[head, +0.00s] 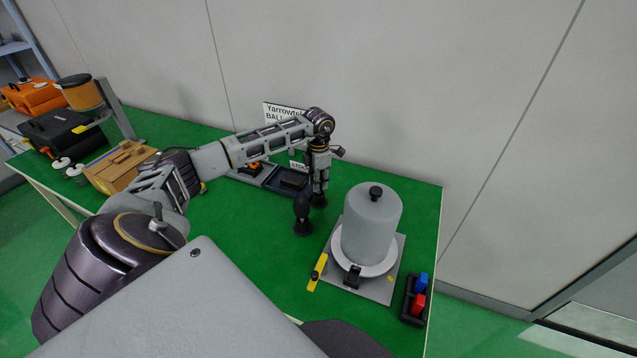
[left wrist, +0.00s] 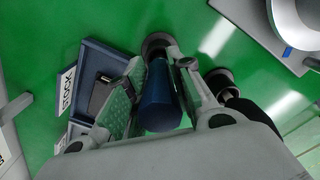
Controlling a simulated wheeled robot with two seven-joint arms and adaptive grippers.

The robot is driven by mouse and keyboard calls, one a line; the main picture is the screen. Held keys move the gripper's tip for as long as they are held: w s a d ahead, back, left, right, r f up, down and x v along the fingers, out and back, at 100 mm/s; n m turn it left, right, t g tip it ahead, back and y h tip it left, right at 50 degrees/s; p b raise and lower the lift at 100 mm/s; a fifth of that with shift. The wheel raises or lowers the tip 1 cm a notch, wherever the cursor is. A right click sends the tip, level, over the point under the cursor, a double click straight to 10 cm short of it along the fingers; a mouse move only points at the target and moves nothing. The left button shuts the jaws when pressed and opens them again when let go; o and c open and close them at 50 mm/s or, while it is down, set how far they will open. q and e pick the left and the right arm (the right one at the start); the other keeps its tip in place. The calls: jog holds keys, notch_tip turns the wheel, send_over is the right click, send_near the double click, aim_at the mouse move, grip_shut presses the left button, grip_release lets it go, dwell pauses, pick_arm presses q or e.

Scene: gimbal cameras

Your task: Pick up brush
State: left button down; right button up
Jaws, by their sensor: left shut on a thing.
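My left gripper (head: 320,186) is over the green bench, beside the back tray. In the left wrist view its fingers (left wrist: 155,95) are shut on a dark blue cylinder (left wrist: 161,98). The cylinder is above a round dark base (left wrist: 157,45); whether it touches the base is unclear. No bristles show, so I cannot tell for sure that it is the brush. A second dark upright piece with a rounded top (head: 302,208) stands just in front of the gripper; it also shows in the left wrist view (left wrist: 245,106). My right gripper is not in view.
A grey covered cylinder (head: 371,225) stands on a plate to the right. A yellow-and-black tool (head: 317,272) and a black holder (head: 412,309) with red and blue pieces are near it. A blue tray (head: 270,179) lies behind; a cardboard box (head: 115,166) is at left.

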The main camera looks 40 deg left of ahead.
pick_arm(q)
jog(key=shift+r, duration=0.15)
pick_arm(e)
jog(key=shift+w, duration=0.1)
pick_arm(q)
jog(key=shift+w+r, duration=0.1)
jog(key=shift+r, duration=0.5)
notch_tip(320, 180, up, 7)
jog(key=shift+f+b, duration=0.1)
jog(key=shift+b, duration=0.35)
jog(key=shift+r, duration=0.9)
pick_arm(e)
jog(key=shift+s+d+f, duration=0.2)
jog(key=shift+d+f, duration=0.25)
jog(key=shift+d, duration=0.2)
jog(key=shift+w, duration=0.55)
pick_arm(q)
jog(key=shift+f, duration=0.1)
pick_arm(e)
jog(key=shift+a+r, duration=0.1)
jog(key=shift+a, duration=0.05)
